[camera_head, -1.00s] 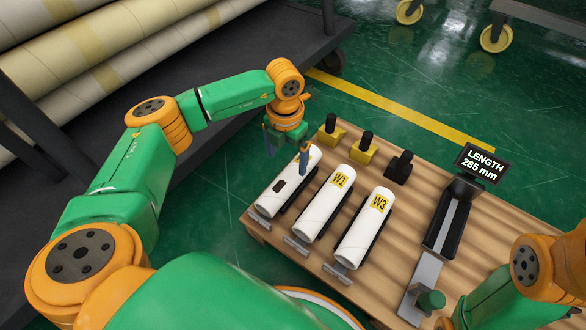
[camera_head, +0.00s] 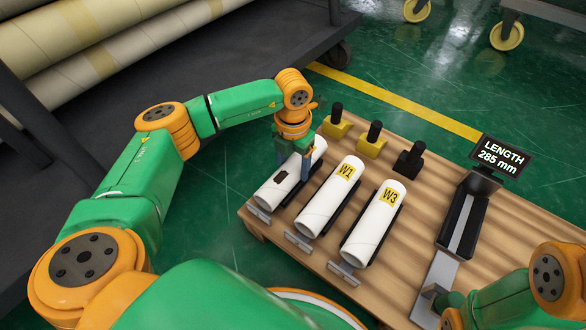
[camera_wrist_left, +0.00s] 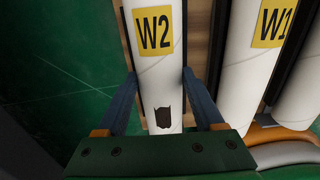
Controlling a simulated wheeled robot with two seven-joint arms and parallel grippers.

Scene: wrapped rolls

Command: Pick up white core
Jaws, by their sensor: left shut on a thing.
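Three white cores lie side by side in dark cradles on a wooden table. The leftmost core (camera_head: 270,197) has a dark patch, and the left wrist view shows its yellow W2 label (camera_wrist_left: 154,30). My left gripper (camera_head: 293,165) is shut on this W2 core, one finger on each side; the fingers also show in the left wrist view (camera_wrist_left: 160,78). The W1 core (camera_head: 320,208) lies to its right, then the W3 core (camera_head: 368,231). My right arm is at the lower right; its fingers cannot be made out.
Two yellow stands (camera_head: 374,143) and a black stand (camera_head: 408,160) with black knobs stand behind the cores. A measuring trough (camera_head: 463,219) with a display reading LENGTH 285 mm (camera_head: 500,155) is at the right. A rack with large rolls (camera_head: 110,45) is at upper left.

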